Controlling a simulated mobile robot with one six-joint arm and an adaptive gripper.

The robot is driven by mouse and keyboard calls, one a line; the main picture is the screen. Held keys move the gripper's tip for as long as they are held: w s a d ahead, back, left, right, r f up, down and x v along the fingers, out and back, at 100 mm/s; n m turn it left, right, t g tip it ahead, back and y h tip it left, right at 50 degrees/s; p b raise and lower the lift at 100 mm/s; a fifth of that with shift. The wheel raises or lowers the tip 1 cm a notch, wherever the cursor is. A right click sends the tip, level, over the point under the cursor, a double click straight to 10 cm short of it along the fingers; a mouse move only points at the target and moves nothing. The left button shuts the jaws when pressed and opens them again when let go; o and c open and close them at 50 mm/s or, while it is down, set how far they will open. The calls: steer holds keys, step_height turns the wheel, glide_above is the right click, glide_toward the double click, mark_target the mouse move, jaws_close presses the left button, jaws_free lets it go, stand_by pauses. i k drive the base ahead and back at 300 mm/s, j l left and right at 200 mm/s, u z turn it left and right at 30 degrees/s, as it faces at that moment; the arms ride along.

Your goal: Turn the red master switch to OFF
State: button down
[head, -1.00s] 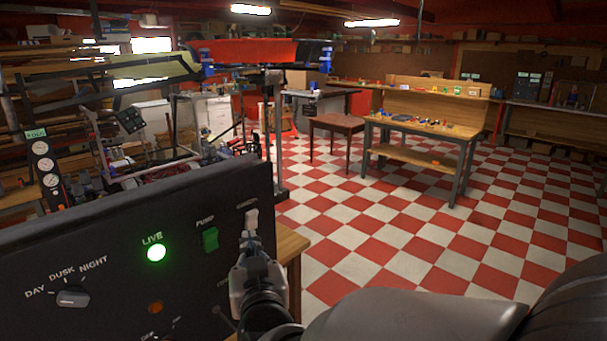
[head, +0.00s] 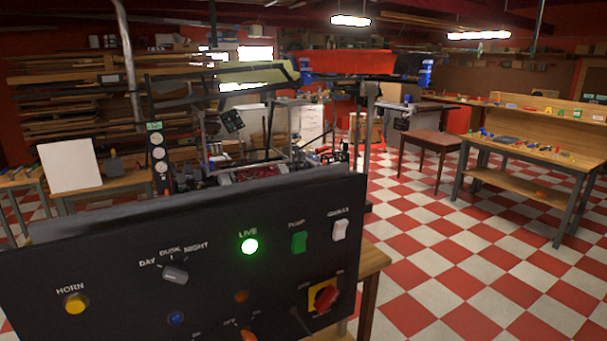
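The red master switch (head: 325,298) is a red rotary knob on a yellow plate, low at the right end of the black control panel (head: 110,265). Small labels flank the plate, OFF at its upper left and what looks like ON at its upper right. The knob looks slanted up to the right, toward the right label. The LIVE lamp (head: 249,246) above and left of it glows green. My gripper is out of view now, and nothing touches the switch in this view.
Near the switch are a green PUMP switch (head: 299,242), a white switch (head: 340,230), a thin toggle lever (head: 300,321) and an orange knob (head: 248,335) cut by the bottom edge. A DAY/DUSK/NIGHT selector (head: 175,274) and yellow HORN button (head: 76,303) sit further left. Checkered floor lies open at right.

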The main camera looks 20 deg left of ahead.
mark_target(324, 297)
steer(key=u, duration=3.55)
steer(key=z, duration=2.65)
steer(key=i+j+z, duration=0.45)
steer(key=j, duration=0.25)
steer(key=i, duration=0.05)
